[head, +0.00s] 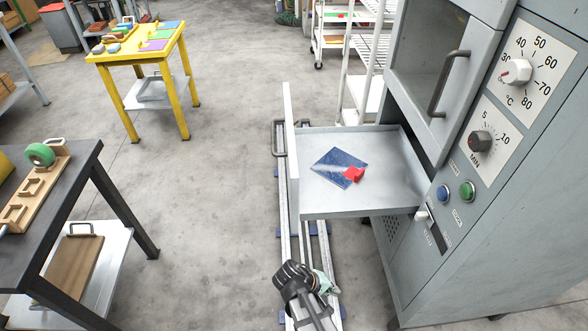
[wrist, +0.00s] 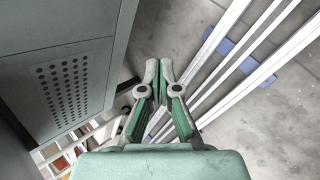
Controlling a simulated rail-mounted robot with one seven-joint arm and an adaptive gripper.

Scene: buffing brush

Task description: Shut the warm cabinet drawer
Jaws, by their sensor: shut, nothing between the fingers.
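The grey warm cabinet (head: 480,240) stands at the right in the head view. Its drawer (head: 400,200) is pulled far out to the left, with its upright front panel (head: 291,150) at the left end. A bar handle (head: 275,140) shows on the outer side of that panel. A blue sheet (head: 335,160) and a small red piece (head: 354,174) lie in the drawer. My gripper (head: 328,286) is low, on the near side of the drawer and apart from it. In the wrist view my gripper (wrist: 158,66) is shut and empty. The drawer does not clearly show there.
Floor rails (head: 309,245) run under the drawer. The cabinet's perforated side (wrist: 65,85) is left of my gripper in the wrist view. A dark workbench (head: 60,185) stands at left, a yellow table (head: 140,58) farther back. Open floor (head: 210,190) lies between.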

